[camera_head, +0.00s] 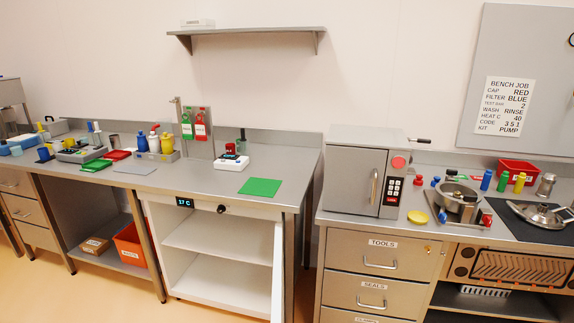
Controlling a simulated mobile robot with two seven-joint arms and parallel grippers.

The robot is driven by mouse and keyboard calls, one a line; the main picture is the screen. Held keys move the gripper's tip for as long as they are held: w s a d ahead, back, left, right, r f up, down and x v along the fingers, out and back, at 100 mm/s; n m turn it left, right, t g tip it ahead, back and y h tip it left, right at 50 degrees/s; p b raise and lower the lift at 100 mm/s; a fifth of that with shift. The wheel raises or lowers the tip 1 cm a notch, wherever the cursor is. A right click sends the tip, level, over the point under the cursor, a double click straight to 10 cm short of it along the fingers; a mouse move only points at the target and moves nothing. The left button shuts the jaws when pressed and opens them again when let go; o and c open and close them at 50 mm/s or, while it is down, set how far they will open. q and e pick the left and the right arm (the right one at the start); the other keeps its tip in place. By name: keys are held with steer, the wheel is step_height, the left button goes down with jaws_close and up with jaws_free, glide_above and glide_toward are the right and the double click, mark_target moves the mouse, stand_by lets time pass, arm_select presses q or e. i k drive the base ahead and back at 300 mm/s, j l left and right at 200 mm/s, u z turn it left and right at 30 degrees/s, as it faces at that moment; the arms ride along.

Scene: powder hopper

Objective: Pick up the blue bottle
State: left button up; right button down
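Neither of my grippers is in view.
The left bench (200,182) has free room around a green mat (260,187). Below it, a white cabinet (215,250) stands open, its door (278,270) swung outward. A grey oven (357,180) and steel bowl (457,200) stand on the right bench.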

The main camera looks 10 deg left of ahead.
mark_target(142, 145)
steer(key=j+z, duration=0.25)
steer(key=j, duration=0.3)
steer(key=j+z, duration=0.25)
steer(key=j, duration=0.3)
steer(key=k+j+z, duration=0.1)
steer(key=j+z, duration=0.15)
steer(key=j, duration=0.3)
steer(key=j+z, duration=0.35)
steer(key=j, duration=0.5)
steer(key=j+z, duration=0.4)
steer(key=j, duration=0.45)
steer(key=j+z, duration=0.15)
steer(key=j, duration=0.75)
steer(key=j+u, duration=0.25)
steer(key=j, duration=0.15)
steer(key=i+j+u, duration=0.1)
steer(key=j+u, duration=0.2)
